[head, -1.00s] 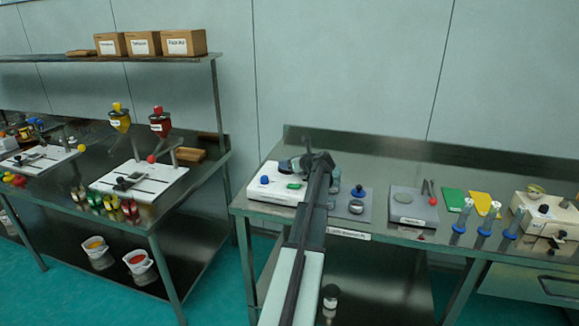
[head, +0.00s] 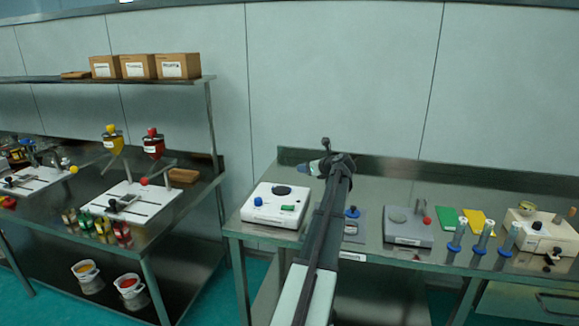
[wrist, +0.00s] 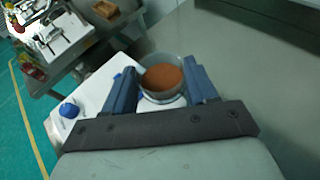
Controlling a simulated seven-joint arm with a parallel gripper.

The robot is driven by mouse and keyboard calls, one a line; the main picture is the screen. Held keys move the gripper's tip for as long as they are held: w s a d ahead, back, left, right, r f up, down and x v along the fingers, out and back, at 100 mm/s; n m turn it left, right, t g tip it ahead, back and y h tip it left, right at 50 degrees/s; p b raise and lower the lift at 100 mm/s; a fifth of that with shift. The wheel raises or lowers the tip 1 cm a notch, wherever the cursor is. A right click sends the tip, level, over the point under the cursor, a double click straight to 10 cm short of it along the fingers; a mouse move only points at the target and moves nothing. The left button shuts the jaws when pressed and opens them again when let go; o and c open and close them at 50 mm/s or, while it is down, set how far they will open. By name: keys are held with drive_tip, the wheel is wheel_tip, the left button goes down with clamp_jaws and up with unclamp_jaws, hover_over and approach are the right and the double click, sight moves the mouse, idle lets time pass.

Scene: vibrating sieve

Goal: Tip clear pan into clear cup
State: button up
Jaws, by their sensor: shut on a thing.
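In the wrist view, my gripper (wrist: 163,74) is shut on the clear pan (wrist: 161,95), with one blue finger on each side of it. The pan looks about level and holds a reddish-brown material (wrist: 162,77). In the head view, my gripper (head: 319,168) is above the back right of the white sieve base (head: 268,215); the pan is hard to make out there. A small round vessel (head: 350,229), perhaps the clear cup, sits on a grey mat right of my arm, partly hidden by it.
The sieve base has a blue knob (head: 258,201) and a green switch (head: 288,208). A blue-topped item (head: 352,212) stands behind the small vessel. Right of it are a grey scale (head: 408,238), green and yellow cards, and several blue-based tubes (head: 485,238). The back of the bench is clear.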

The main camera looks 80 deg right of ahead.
drive_tip(key=s+d+f+n+g+y, duration=0.1)
drive_tip(key=s+d+f+g, duration=0.1)
drive_tip(key=s+g, duration=0.1)
drive_tip(key=s+d+f+n+g, duration=0.2)
drive_tip(key=s+g, duration=0.1)
drive_tip(key=s+d+f+n+g+y, duration=0.1)
drive_tip(key=s+d+n+g, duration=0.1)
drive_tip(key=s+d+g, duration=0.1)
drive_tip(key=shift+s+f+y, duration=0.3)
drive_tip(key=shift+s+f, duration=0.1)
drive_tip(key=shift+s, duration=0.05)
drive_tip(key=g, duration=0.1)
drive_tip(key=w+n+g, duration=0.1)
drive_tip(key=g, duration=0.1)
drive_tip(key=shift+f, duration=0.25)
drive_tip(key=shift+w+f+n+g, duration=0.1)
drive_tip(key=shift+w+n+g, duration=0.35)
drive_tip(key=shift+g, duration=0.75)
drive_tip(key=shift+w+f+n+g, duration=0.1)
drive_tip(key=shift+w+n+g, duration=0.3)
drive_tip(key=shift+g, duration=0.8)
